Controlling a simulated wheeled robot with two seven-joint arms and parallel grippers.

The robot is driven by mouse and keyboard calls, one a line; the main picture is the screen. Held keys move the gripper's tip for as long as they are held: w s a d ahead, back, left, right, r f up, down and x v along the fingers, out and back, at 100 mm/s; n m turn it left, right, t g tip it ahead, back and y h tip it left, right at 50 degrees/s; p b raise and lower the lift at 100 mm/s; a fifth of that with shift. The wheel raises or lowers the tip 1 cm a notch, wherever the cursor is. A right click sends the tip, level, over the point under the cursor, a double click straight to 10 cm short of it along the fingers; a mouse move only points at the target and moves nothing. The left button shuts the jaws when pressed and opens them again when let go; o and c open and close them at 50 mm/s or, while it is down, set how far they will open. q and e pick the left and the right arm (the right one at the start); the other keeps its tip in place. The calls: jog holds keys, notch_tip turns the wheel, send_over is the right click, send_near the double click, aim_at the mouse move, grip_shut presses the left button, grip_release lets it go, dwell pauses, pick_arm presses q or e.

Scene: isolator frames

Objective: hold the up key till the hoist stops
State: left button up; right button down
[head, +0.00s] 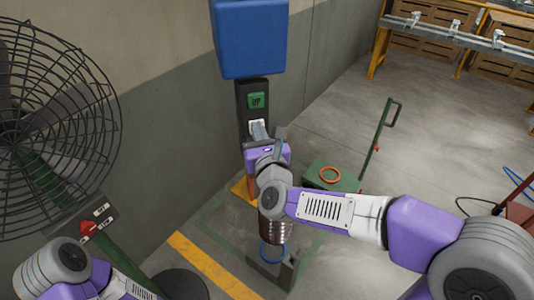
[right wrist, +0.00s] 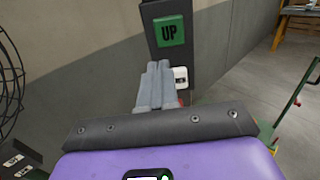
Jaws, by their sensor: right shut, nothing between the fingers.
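The green UP key (head: 257,100) sits on a dark upright control panel (head: 240,124) below a blue box (head: 250,38). The key also shows in the right wrist view (right wrist: 169,31), its face uncovered. My right gripper (head: 257,128) is shut and empty, with its fingertips below the UP key, in front of the lower panel. In the right wrist view the closed fingers (right wrist: 157,72) point up toward the panel, beside a small white fitting (right wrist: 181,76). Whether they touch the panel I cannot tell. My left gripper is out of view.
A caged fan (head: 50,85) stands at the left, with a red-knobbed control box (head: 88,228) below. A green trolley (head: 345,183) carries an orange ring (head: 330,175).

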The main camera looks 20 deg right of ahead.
jog(key=s, duration=0.6)
jog(key=shift+s+a+f, duration=0.15)
jog(key=shift+a, duration=0.25)
notch_tip(320, 180, down, 28)
jog(key=w+a+n+g+y, duration=0.3)
jog(key=n+g, duration=0.5)
jog(key=n, duration=0.9)
jog(key=s+a+f+n+g+y, duration=0.1)
jog(key=s+f+n+g, duration=0.3)
jog(key=s+f+n, duration=0.4)
jog(key=s+a+f+n+g+y, duration=0.1)
jog(key=s+f+n+g, duration=0.4)
jog(key=s+f+n, duration=0.4)
notch_tip(320, 180, down, 7)
jog(key=shift+s+a+r+g+y, duration=0.1)
jog(key=shift+s+a+g+y, duration=0.25)
jog(key=shift+s, duration=0.8)
